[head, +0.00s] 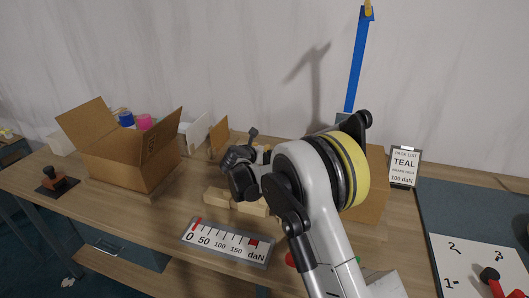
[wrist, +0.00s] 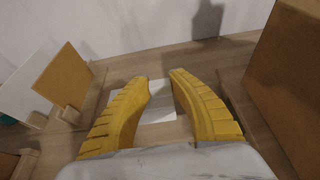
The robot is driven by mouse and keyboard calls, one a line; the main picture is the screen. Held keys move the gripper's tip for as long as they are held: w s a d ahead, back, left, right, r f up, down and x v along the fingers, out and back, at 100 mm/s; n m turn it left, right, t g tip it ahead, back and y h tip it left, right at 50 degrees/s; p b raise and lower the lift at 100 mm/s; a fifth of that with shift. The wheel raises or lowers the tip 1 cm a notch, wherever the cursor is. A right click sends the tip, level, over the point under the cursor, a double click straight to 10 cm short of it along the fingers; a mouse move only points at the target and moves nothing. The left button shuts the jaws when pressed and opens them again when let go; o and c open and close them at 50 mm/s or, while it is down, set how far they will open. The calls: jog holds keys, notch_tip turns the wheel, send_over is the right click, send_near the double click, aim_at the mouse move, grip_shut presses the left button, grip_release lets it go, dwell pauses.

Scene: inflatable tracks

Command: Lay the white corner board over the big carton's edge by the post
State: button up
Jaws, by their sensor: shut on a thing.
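My gripper shows in the wrist view as two yellow ribbed fingers (wrist: 158,92), closed on a white piece (wrist: 157,106) between them, which looks like the white corner board. The fingers hide part of it. In the head view my dark gripper (head: 240,172) is over the middle of the bench, and the board cannot be made out there. A big brown carton (wrist: 292,80) stands to the right of the fingers, apart from them. In the head view the carton (head: 376,205) is mostly hidden behind my arm.
Wooden blocks (head: 222,198) and a daN scale (head: 228,242) lie in front.

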jog(key=a+f, duration=0.1)
jog(key=a, duration=0.1)
jog(key=a+f+b, duration=0.1)
jog(key=a+f, duration=0.1)
jog(key=a+f+b, duration=0.1)
jog(key=a, duration=0.1)
jog(key=shift+a+f, duration=0.15)
jog(key=shift+a, duration=0.1)
notch_tip(320, 180, down, 2)
jog(key=shift+f+b, duration=0.2)
jog(key=shift+b, duration=0.6)
jog(key=shift+o, duration=0.2)
jog(key=shift+f, duration=0.5)
jog(key=o, duration=0.9)
